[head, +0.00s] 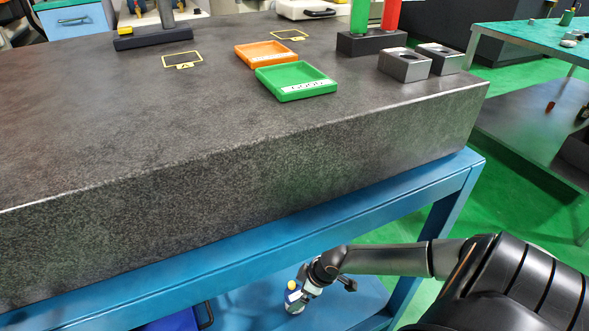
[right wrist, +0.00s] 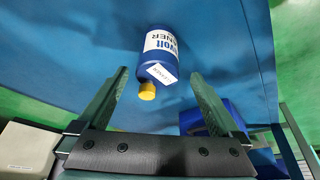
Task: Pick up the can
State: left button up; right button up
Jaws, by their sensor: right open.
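The can is a blue container with a white label (right wrist: 160,46) and a yellow cap, in the upper middle of the right wrist view. Its cap points toward my right gripper. In the head view the can's yellow cap (head: 292,285) shows low down at the blue lower shelf, beside my right gripper (head: 301,294). My right gripper (right wrist: 158,74) is open, with one finger on each side of the can's cap end, and holds nothing. Whether the fingers touch the can is hard to tell. My left gripper is out of view.
The dark stone slab (head: 150,130) on the blue stand (head: 300,245) overhangs the low area. A green tray (head: 296,96), an orange tray (head: 252,55) and steel blocks (head: 404,72) sit on the slab. A blue case (head: 172,321) lies left of the can.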

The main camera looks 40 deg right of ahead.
aim_at(297, 294)
jog(key=b+x, duration=0.2)
jog(key=x, duration=0.2)
jog(key=shift+s+d+b, duration=0.15)
jog(key=shift+d+b, duration=0.05)
jog(key=shift+b, duration=0.2)
jog(key=shift+w+a+f, duration=0.1)
jog(key=shift+w+f, duration=0.15)
jog(key=shift+f, duration=0.15)
jog(key=shift+c, duration=1.4)
jog(key=shift+r, duration=0.1)
grip_shut()
